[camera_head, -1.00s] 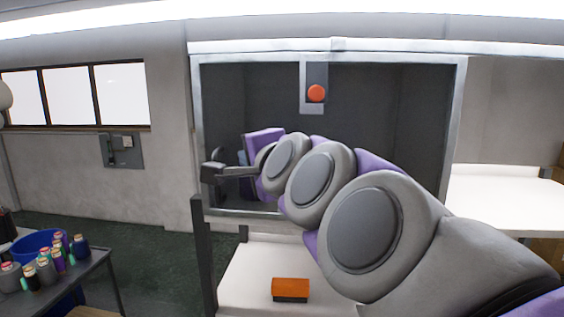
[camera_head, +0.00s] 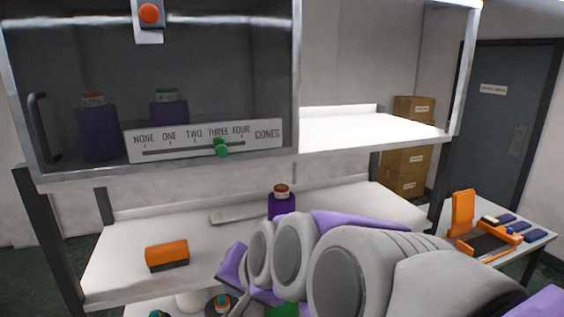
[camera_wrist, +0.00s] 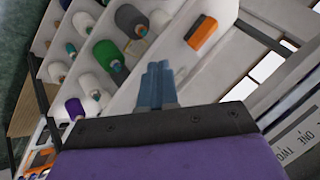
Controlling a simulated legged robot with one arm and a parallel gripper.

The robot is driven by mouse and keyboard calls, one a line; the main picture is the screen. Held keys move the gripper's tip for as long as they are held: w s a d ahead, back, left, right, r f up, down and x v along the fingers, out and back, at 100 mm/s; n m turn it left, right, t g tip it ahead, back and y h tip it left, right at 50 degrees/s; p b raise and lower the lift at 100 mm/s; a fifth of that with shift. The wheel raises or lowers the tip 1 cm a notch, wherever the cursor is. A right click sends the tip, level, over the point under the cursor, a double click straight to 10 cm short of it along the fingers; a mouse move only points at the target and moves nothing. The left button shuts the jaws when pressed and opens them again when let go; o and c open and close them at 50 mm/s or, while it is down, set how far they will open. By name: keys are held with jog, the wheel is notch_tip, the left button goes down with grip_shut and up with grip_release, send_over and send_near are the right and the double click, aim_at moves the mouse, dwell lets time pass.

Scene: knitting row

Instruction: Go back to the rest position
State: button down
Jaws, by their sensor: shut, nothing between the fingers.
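My arm (camera_head: 345,275) reaches in from the lower right of the head view, folded low over the front of the shelf unit. My gripper's fingers are not visible in that view. In the wrist view my gripper (camera_wrist: 158,82) shows with its two blue-grey fingers together and nothing between them. Beyond the fingers are shelves with yarn cones, seen at a slant, and an orange block (camera_wrist: 201,32). The same orange block shows in the head view (camera_head: 167,255) on the white shelf (camera_head: 120,276), left of my arm.
A glass-fronted case with two purple cones (camera_head: 98,133) and a slider scale (camera_head: 203,141) is above. A purple cone (camera_head: 281,204) stands close behind my arm. A side table with an orange device (camera_head: 463,214) is at right. Cardboard boxes (camera_head: 406,158) stand near the door (camera_head: 497,103).

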jog(key=s+d+f+n+g+h+b, duration=0.1)
jog(key=s+d+f+g+b, duration=0.3)
jog(key=s+d+f, duration=0.6)
jog(key=s+d+f+n+g+h+b, duration=0.1)
jog(key=s+d+f+g+h+b, duration=0.3)
jog(key=s+d+f, duration=0.7)
notch_tip(320, 180, down, 8)
jog(key=shift+s+d+r+n+h+b, duration=0.15)
jog(key=shift+s+d+n+h+b, duration=0.15)
jog(key=shift+s+b, duration=0.6)
jog(key=shift+a, duration=0.1)
